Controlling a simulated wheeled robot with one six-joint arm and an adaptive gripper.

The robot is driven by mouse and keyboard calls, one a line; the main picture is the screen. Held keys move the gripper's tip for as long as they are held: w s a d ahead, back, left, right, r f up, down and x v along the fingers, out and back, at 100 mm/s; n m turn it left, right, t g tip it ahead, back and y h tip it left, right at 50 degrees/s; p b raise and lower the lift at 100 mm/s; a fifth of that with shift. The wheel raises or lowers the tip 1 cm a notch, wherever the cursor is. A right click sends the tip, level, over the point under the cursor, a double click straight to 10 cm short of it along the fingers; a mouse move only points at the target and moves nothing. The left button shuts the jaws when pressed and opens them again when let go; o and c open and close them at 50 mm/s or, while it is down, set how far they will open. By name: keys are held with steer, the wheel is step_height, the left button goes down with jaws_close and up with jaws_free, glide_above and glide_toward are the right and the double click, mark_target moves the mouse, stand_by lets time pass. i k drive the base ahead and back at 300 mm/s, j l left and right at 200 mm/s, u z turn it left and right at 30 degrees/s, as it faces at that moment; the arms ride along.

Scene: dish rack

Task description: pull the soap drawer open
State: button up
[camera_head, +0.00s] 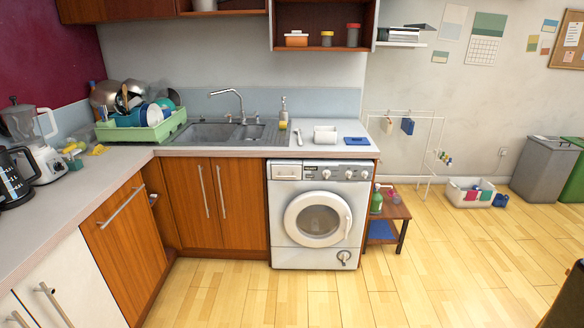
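The white washing machine (284,242) stands under the right end of the counter. Its soap drawer (286,172) is the pale panel at the upper left of its front, left of the control knob and buttons. The drawer front looks flush with the machine, so it appears closed. The round door (319,220) below is shut. My gripper is not in view, so its state and its distance from the drawer cannot be seen.
Wooden cupboard doors (212,203) stand left of the machine. A low wooden side table (395,211) with bottles stands close on its right. The wooden floor (390,290) in front is clear. A dark shape (568,300) fills the bottom right corner.

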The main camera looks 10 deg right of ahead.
mark_target(279, 172)
steer(key=i+l+z, duration=0.2)
steer(key=i, duration=2.45)
steer(key=j, duration=0.1)
